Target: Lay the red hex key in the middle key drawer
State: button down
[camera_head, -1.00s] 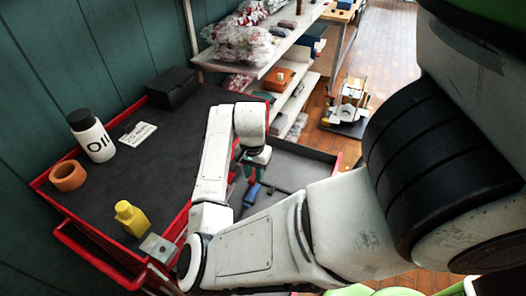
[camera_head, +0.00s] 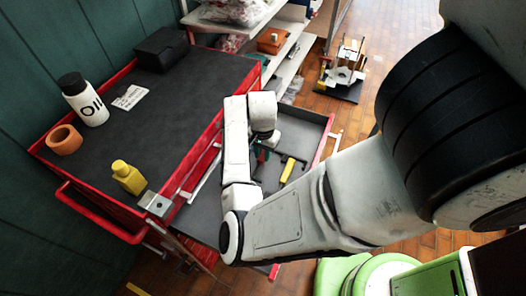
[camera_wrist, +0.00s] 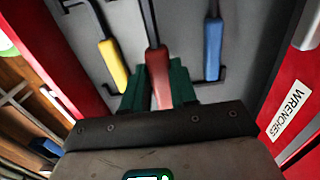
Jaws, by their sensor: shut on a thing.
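My gripper (camera_wrist: 158,84) has green fingers shut on the red-handled hex key (camera_wrist: 157,70), whose grey shaft points away from me. It is over an open drawer with a grey floor (camera_wrist: 250,40) and red walls. A yellow hex key (camera_wrist: 113,66) lies left of the red key, and a blue one (camera_wrist: 212,48) lies right of it. In the head view my gripper (camera_head: 262,153) is mostly behind my arm, inside the open drawer (camera_head: 301,130), with the yellow key (camera_head: 288,170) beside it. I cannot tell whether the red key touches the floor.
A red panel carries a WRENCHES label (camera_wrist: 287,108). Shelves (camera_head: 285,65) stand behind.

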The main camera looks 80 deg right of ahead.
jog(key=shift+f+b, duration=2.25)
jog(key=shift+f, duration=1.45)
jog(key=c, duration=0.8)
grip_release()
notch_tip(320, 180, up, 11)
jog(key=shift+f+b, duration=0.1)
jog(key=shift+b, duration=0.2)
